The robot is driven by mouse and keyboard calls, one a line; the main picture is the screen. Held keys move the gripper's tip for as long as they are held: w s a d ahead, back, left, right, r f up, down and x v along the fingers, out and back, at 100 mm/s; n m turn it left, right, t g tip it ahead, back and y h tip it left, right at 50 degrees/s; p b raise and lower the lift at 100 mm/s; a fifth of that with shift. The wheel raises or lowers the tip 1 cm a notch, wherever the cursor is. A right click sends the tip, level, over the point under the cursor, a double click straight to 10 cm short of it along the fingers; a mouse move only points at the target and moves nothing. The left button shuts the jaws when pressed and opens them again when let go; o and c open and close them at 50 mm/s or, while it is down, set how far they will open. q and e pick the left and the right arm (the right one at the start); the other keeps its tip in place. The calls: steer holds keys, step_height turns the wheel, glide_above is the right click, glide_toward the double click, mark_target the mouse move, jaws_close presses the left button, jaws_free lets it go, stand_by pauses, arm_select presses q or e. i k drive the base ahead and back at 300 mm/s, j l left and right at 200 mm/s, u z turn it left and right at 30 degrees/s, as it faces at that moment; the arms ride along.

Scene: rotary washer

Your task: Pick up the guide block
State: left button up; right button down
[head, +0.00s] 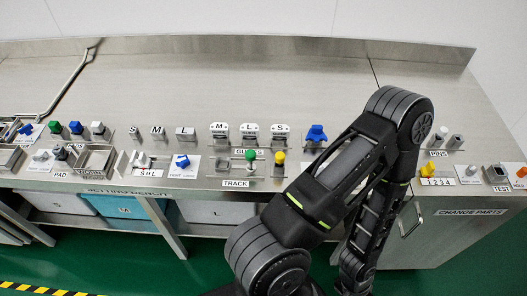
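Three pale blocks marked M (219,129), L (249,129) and S (280,130) stand in a row near the middle of the steel bench (230,85). A partly covered label that seems to read GUIDES (240,152) lies just in front of them. I cannot tell which one is the guide block. One of my arms, apparently the right, rises from the bottom, bends at the upper right and hangs down in front of the bench. Its gripper is not visible. My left arm and gripper are not visible. Nothing is seen held.
Smaller metal pieces marked S, M, L (158,132) stand to the left. Green (251,155) and yellow (279,157) knobs stand at the TRACK label (236,184). A blue clamp-like part (317,133) is beside my arm. The bench's rear surface is clear; bins (125,208) sit below.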

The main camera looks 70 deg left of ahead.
mark_target(278, 132)
steer(key=u, duration=2.15)
steer(key=i, duration=0.5)
